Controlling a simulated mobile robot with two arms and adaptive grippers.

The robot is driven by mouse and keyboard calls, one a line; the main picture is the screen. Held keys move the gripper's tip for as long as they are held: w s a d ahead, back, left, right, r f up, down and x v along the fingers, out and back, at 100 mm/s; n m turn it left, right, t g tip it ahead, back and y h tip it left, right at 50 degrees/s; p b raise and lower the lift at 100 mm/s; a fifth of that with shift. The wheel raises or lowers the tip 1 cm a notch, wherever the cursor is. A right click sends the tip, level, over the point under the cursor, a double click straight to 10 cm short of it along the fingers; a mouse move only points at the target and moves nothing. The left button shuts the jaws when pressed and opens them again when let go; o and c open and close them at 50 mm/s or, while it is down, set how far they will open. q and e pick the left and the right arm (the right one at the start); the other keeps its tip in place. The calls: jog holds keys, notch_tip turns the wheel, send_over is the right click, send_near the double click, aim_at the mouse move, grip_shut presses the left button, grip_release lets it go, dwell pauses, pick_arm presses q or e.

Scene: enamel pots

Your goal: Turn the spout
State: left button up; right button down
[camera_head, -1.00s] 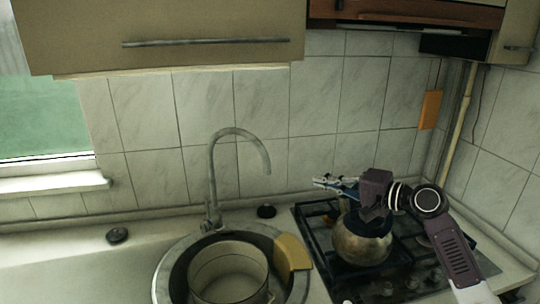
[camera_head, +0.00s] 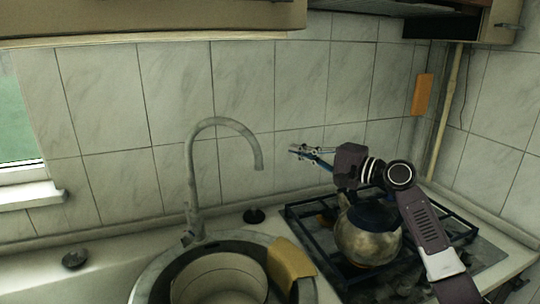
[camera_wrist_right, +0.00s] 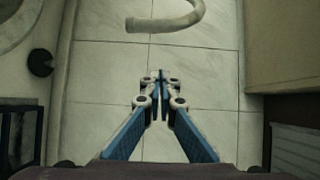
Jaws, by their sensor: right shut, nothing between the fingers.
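The spout (camera_head: 222,123) is a grey curved faucet neck rising behind the sink, its end hanging down on the right side. Its curved end (camera_wrist_right: 163,22) also shows at the top of the right wrist view. My right gripper (camera_head: 293,151) is to the right of the spout's end, at about its height in the picture, with a clear gap between them. In the right wrist view its blue fingers (camera_wrist_right: 161,77) come together at the tips with nothing between them. My left gripper is in neither view.
A round sink (camera_head: 146,285) holds a large pot (camera_head: 215,281), with a yellow cloth (camera_head: 291,262) over its right edge. A kettle (camera_head: 366,241) stands on the stove (camera_head: 455,235) below my right arm. A cabinet (camera_head: 150,18) hangs above. A tiled wall (camera_head: 110,100) stands behind.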

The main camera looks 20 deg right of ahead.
jog(key=p+x, duration=0.3)
jog(key=x, duration=0.7)
jog(key=s, duration=0.1)
jog(key=s+a+p, duration=0.2)
jog(key=s, duration=0.1)
jog(key=shift+r, duration=0.1)
